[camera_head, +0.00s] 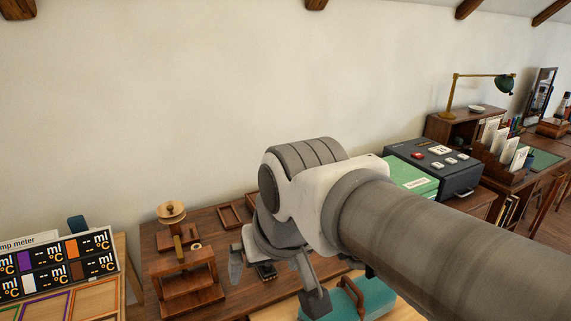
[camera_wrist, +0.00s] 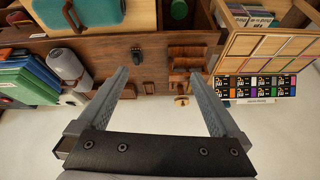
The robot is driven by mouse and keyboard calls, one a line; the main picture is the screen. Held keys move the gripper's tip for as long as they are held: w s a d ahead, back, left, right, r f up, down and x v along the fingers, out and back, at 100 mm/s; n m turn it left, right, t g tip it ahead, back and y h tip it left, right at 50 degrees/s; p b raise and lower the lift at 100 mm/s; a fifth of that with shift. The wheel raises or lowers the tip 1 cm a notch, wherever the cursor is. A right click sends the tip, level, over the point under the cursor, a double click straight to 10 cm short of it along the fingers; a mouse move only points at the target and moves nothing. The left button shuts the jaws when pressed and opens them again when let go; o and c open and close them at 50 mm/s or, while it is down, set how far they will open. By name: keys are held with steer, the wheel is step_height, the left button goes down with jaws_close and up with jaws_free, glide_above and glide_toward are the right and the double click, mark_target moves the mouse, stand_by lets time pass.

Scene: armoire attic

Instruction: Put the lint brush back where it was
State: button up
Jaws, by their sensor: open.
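My gripper (camera_head: 275,278) is open above the brown wooden desk (camera_head: 235,300), with nothing held between its fingers. Its two fingers (camera_wrist: 157,76) also show wide apart in the wrist view. A small dark object (camera_head: 266,271) lies on the desk below and between the fingers; it also shows in the wrist view (camera_wrist: 136,54). It is too small to tell for sure whether it is the lint brush. No other thing is clearly a lint brush. My arm hides part of the desk in the head view.
A wooden stand (camera_head: 183,265) with a round top is left of the gripper. Empty wooden trays (camera_head: 230,216) lie toward the wall. A teal piece with a brown handle (camera_head: 375,299) is at front right. A grey cylinder (camera_wrist: 68,65) and green boxes (camera_wrist: 28,82) show in the wrist view.

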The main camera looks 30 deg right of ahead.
steer(key=shift+s+a+f+n, duration=0.2)
steer(key=shift+s+f+n, duration=0.35)
steer(key=shift+s+n, duration=0.2)
